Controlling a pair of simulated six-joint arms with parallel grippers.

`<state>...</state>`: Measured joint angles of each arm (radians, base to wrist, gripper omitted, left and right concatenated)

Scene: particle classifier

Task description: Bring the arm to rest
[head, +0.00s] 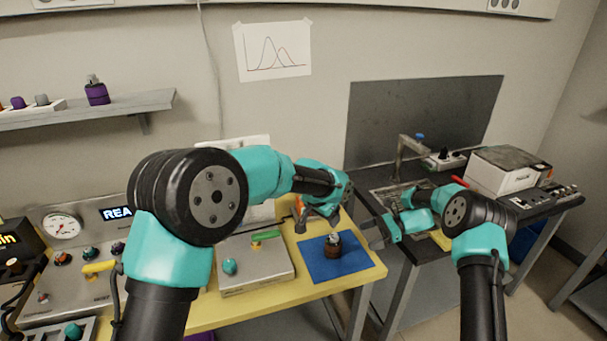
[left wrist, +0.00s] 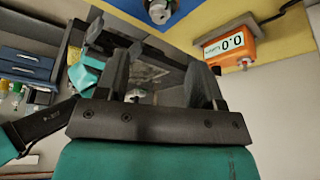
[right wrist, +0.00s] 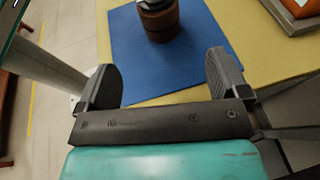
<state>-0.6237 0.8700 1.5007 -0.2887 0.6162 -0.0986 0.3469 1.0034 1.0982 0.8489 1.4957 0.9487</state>
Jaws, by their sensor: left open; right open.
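My left arm reaches in from the left over the yellow table. Its gripper (head: 308,212) hangs above the table, just left of the blue mat; in the left wrist view its fingers (left wrist: 160,88) are apart with nothing between them. My right arm comes in from the right. Its gripper (head: 374,234) is right of the blue mat; in the right wrist view its fingers (right wrist: 165,82) are spread and empty. A brown jar with a metal top (head: 333,246) stands on the blue mat (head: 313,264), apart from both grippers; it also shows in the right wrist view (right wrist: 160,22).
A grey box with a green handle (head: 240,270) sits on the yellow table (head: 222,311). A control panel with a gauge (head: 62,226) is at left. A dark bench (head: 540,200) with a white box (head: 500,172) is at right. An orange scale (left wrist: 228,48) shows in the left wrist view.

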